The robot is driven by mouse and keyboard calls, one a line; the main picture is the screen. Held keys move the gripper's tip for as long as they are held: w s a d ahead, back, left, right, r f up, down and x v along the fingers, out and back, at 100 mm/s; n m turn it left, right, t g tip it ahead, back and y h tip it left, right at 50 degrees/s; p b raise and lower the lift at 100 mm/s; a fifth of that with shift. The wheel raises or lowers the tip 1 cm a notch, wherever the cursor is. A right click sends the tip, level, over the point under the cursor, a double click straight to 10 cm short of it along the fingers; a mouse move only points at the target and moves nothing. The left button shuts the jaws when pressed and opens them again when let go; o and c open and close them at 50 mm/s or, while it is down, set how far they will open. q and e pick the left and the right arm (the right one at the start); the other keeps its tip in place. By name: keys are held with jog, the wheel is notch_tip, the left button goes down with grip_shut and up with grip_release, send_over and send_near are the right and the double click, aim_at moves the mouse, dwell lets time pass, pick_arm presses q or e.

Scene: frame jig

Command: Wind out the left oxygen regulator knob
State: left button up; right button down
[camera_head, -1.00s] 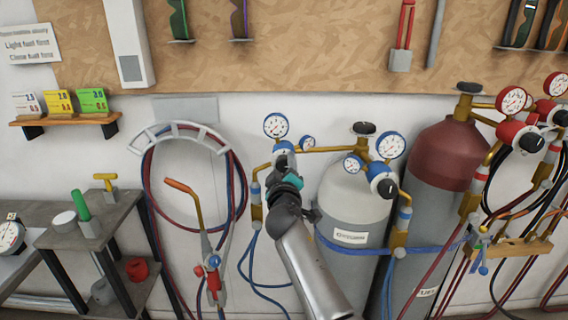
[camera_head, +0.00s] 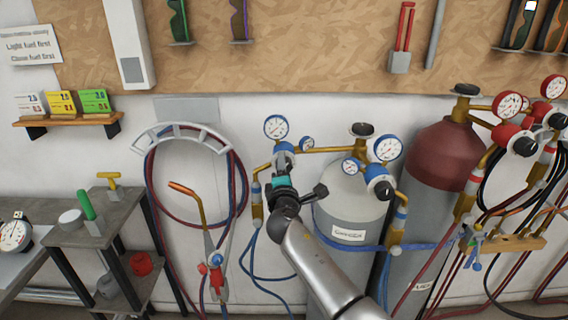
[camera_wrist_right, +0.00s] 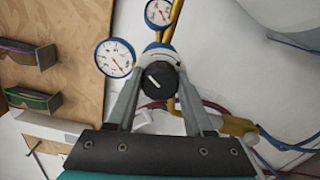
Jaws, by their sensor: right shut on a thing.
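The left oxygen regulator is blue with white gauges; its large gauge (camera_head: 277,127) and small gauge (camera_head: 306,143) show above my right gripper (camera_head: 284,160). In the right wrist view, the black regulator knob (camera_wrist_right: 159,80) with a white mark on its face sits between the two fingers of my right gripper (camera_wrist_right: 160,92). The fingers are shut on the knob, one on each side. In the head view the gripper hides the knob. My left gripper is not in view.
A grey oxygen cylinder (camera_head: 350,212) stands right of my arm, with a second blue regulator (camera_head: 380,185). A maroon-topped cylinder (camera_head: 440,155) is further right. A torch (camera_head: 213,262) and hoses hang at left. A shelf (camera_head: 118,215) stands far left.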

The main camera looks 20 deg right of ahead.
jog(key=shift+r+n+p, duration=0.1)
jog(key=shift+n+p, duration=0.75)
jog(key=shift+n, duration=1.35)
jog(key=shift+c, duration=1.4)
grip_release()
jog(key=p+v, duration=0.2)
jog(key=v, duration=1.3)
jog(key=shift+s, duration=0.1)
